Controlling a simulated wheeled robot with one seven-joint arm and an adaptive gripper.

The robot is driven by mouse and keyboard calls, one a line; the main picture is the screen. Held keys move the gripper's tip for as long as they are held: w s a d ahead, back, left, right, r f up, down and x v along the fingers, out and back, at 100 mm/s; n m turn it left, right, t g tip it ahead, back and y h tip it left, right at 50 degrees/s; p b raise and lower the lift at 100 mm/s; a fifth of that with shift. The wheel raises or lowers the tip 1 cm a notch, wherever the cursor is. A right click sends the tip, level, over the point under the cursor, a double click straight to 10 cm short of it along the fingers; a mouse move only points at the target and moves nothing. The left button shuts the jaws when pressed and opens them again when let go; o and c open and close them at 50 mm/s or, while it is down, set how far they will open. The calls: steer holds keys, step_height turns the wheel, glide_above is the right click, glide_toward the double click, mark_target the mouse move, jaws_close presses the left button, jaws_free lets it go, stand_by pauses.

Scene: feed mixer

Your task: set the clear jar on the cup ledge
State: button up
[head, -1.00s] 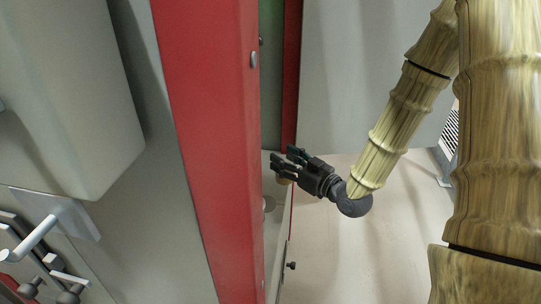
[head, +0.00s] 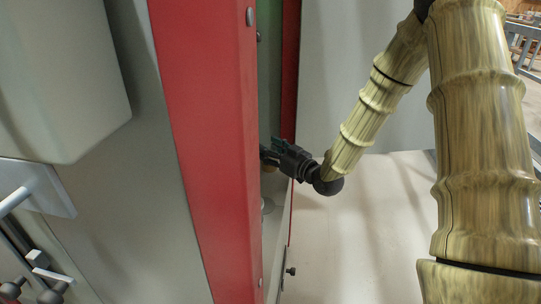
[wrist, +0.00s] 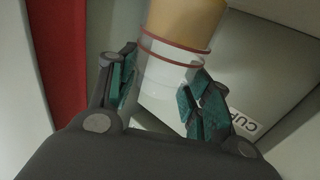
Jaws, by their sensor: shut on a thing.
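My gripper (wrist: 160,78) is shut on the clear jar (wrist: 168,72), with a teal-padded finger on each side of it in the wrist view. The jar has thin red rings and a tan part at its upper end in that view. In the head view my gripper (head: 266,155) reaches in behind the red post, which hides its fingertips. A little tan shows just under it there. A grey panel with a partly hidden label beginning "CU" (wrist: 244,123), perhaps at the cup ledge, lies beyond the right finger. I cannot tell whether the jar touches a surface.
The red post (head: 205,140) stands close to the left of my gripper. A grey housing (head: 65,80) and levers (head: 15,200) are farther left. The pale floor at right is open.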

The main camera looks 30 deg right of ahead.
steer(key=shift+f, duration=0.65)
steer(key=shift+r, duration=0.1)
steer(key=o, duration=1.2)
steer(key=shift+s, duration=0.1)
steer(key=p+v, duration=0.3)
steer(key=v, duration=0.9)
